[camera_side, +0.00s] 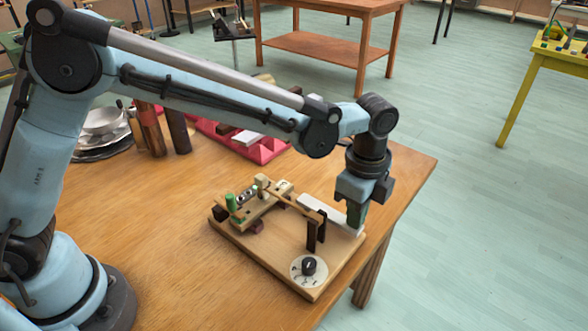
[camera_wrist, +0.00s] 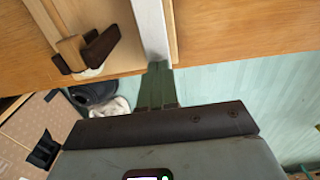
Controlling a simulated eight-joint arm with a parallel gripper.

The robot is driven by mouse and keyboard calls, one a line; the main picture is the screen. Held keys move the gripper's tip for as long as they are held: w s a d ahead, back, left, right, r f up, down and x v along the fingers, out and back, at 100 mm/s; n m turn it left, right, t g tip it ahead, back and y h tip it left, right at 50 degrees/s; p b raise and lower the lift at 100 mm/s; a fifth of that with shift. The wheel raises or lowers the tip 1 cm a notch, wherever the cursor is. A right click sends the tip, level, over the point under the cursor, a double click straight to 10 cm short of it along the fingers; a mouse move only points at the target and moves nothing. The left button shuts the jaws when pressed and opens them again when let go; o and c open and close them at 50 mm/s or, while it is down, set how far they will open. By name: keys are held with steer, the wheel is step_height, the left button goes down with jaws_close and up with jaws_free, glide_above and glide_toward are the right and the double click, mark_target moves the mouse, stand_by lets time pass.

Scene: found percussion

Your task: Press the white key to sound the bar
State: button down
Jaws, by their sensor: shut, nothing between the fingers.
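The wooden board (camera_side: 268,250) carries a small mechanism and lies near the table's right corner. The white key (camera_side: 336,214) is a flat pale strip along the board's far right side; it also shows in the wrist view (camera_wrist: 151,28), running down to the fingertips. My gripper (camera_side: 355,222) is shut and empty, pointing down at the key's outer end. Its green fingers (camera_wrist: 157,78) overlap that end in the wrist view; I cannot tell whether they touch it. The bar is not clearly identifiable among the mechanism's parts.
Dark upright posts (camera_side: 316,232) and a white disc with a black knob (camera_side: 308,268) stand on the board. A green cylinder (camera_side: 231,203) is at its left. Behind are a red tray (camera_side: 262,150) and stacked bowls (camera_side: 102,122). The table's edge is close right of my gripper.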

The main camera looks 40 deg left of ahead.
steer(key=shift+r, duration=0.1)
step_height(320, 180, up, 14)
stand_by(0.8)
stand_by(0.4)
steer(key=s+a+n+t+h, duration=0.1)
steer(key=s+a+n+t, duration=0.25)
steer(key=a+n, duration=0.75)
steer(key=s+a+f+n+t, duration=0.2)
steer(key=s+a+f+n, duration=0.1)
steer(key=a, duration=0.3)
steer(key=s+a+f+n+t+y, duration=0.1)
steer(key=s+a+f+n, duration=0.2)
steer(key=s+a, duration=0.2)
steer(key=shift+s+a+n+t, duration=0.35)
steer(key=shift+a+n, duration=0.05)
steer(key=shift+a, duration=0.55)
steer(key=shift+d+r, duration=0.1)
